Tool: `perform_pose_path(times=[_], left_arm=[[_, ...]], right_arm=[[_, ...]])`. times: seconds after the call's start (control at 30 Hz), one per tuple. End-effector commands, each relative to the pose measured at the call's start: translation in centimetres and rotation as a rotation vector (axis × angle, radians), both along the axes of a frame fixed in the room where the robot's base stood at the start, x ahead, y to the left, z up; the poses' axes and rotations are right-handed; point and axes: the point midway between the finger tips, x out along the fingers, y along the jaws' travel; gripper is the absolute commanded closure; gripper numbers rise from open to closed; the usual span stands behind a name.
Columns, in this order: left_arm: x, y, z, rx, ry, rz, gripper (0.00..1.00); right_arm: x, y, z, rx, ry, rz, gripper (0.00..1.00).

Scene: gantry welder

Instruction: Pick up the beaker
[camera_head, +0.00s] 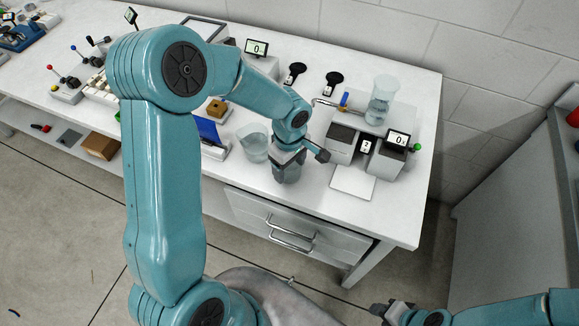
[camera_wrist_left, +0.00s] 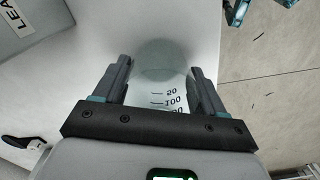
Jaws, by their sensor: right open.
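A clear beaker with printed volume marks (camera_wrist_left: 166,80) is between the two fingers of my left gripper (camera_wrist_left: 163,75) in the left wrist view. The fingers lie along both sides of it; whether they press on it I cannot tell. In the head view my left gripper (camera_head: 288,168) is low over the bench, right of a second clear beaker (camera_head: 252,143), and largely hides what is between its fingers. A third clear vessel (camera_head: 381,98) stands on the grey device at the right. My right gripper (camera_head: 383,308) is open and empty, low in front of the bench.
The white bench (camera_head: 335,223) has a drawer unit (camera_head: 275,222) below it. A grey device with a small display (camera_head: 398,139) stands right of the left gripper. Blocks, levers and other instruments crowd the left and back. Bare bench lies in front of the gripper.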

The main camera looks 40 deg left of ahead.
Motion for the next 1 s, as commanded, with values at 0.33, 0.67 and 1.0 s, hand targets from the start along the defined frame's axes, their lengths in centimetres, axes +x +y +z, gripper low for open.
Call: perform_pose_path(times=[0.33, 0.67, 1.0], left_arm=[[0.1, 0.0, 0.5, 0.002, -0.002, 0.0, 0.59], [0.2, 0.0, 6.7, 0.002, -0.009, 0.002, 0.59], [0.1, 0.0, 16.6, 0.0, -0.005, 0.0, 0.59]], right_arm=[[0.0, 0.0, 0.0, 0.0, 0.0, 0.0, 0.57], [0.0, 0.0, -0.4, 0.0, 0.0, 0.0, 0.57], [0.0, 0.0, -0.4, 0.0, 0.0, 0.0, 0.57]])
